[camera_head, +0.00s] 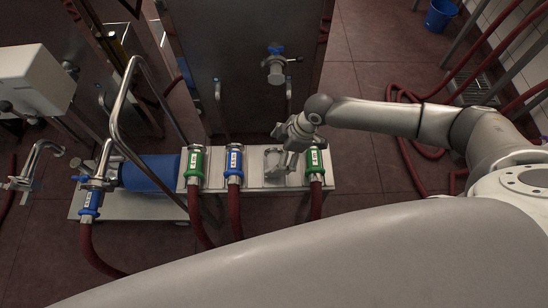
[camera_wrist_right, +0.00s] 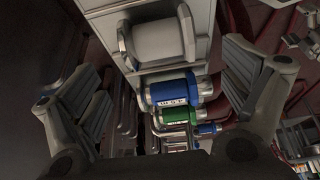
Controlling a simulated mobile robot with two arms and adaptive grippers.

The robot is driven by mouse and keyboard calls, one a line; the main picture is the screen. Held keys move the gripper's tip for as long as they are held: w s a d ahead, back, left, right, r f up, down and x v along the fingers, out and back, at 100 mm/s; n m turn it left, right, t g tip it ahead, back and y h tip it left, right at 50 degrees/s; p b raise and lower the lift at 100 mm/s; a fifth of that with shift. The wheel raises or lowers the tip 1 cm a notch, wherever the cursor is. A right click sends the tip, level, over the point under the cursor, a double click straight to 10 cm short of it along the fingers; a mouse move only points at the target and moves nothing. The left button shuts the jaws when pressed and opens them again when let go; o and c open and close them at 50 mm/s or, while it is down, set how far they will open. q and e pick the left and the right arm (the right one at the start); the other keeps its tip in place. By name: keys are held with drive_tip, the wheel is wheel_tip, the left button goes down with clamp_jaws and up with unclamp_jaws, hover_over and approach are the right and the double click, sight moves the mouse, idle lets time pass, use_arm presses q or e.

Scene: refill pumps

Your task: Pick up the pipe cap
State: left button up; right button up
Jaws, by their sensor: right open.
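The pipe cap appears to be the short grey metal cylinder on the white panel, between the blue and right green hose couplings. In the head view the cap (camera_head: 273,160) is partly covered by my right gripper (camera_head: 288,158). In the right wrist view the cap (camera_wrist_right: 157,42) shows at the top centre, between the open fingers of my right gripper (camera_wrist_right: 160,70). A gap shows on both sides of the cap, and neither finger appears to touch it. My left gripper is not in view.
On the white panel (camera_head: 258,184), a blue hose coupling (camera_head: 234,164) and a green one (camera_head: 195,165) stand left of the cap. Another green coupling (camera_head: 315,163) stands close to its right. A bent steel pipe (camera_head: 117,105) rises further left. Red hoses lie on the floor.

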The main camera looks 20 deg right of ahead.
sight(275, 160)
drive_tip(key=shift+d+x, duration=0.1)
drive_tip(key=shift+x, duration=1.5)
drive_tip(key=shift+d+x, duration=0.15)
drive_tip(key=shift+x, duration=1.45)
drive_tip(key=shift+s, duration=0.15)
drive_tip(key=c, duration=1.2)
drive_tip(key=shift+c, duration=0.2)
